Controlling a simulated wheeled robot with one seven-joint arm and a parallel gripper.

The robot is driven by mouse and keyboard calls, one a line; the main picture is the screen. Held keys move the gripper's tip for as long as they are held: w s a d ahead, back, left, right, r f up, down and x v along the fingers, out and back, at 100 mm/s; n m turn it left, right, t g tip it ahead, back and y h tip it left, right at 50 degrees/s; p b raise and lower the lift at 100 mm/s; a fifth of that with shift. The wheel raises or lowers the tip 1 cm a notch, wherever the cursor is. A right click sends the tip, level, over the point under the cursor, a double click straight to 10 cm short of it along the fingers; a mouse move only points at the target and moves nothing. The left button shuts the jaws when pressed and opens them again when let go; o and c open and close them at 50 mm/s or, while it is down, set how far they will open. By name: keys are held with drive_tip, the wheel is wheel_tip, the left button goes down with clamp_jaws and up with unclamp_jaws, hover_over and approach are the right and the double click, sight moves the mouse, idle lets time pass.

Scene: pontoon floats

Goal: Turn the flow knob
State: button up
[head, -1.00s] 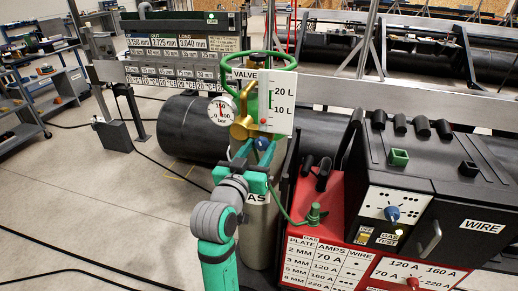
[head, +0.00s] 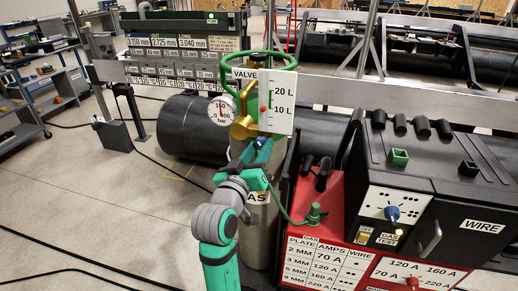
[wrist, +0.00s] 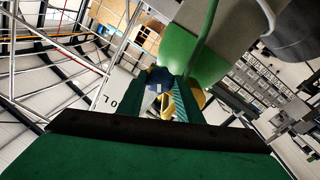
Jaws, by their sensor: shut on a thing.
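The blue flow knob (head: 260,142) sits below the white flow scale (head: 282,118) on the brass regulator (head: 243,126). My gripper (head: 257,151) is shut on the knob, with its green fingers on either side. In the wrist view the blue knob (wrist: 158,74) shows between the two fingertips (wrist: 161,84), partly hidden by them. The red ball (head: 263,109) on the flow scale stands at about the 10 L mark.
The gas cylinder (head: 262,235) stands behind my arm, with a green valve wheel (head: 283,58) on top. A round pressure gauge (head: 221,111) is to the left. The red and black welding machine (head: 345,195) is close on the right. The floor at left is mostly open.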

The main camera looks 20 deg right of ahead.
drive_tip(key=o, duration=1)
drive_tip(key=shift+s, duration=0.1)
drive_tip(key=v, duration=1)
drive_tip(key=shift+s+a, duration=0.2)
drive_tip(key=shift+a, duration=0.1)
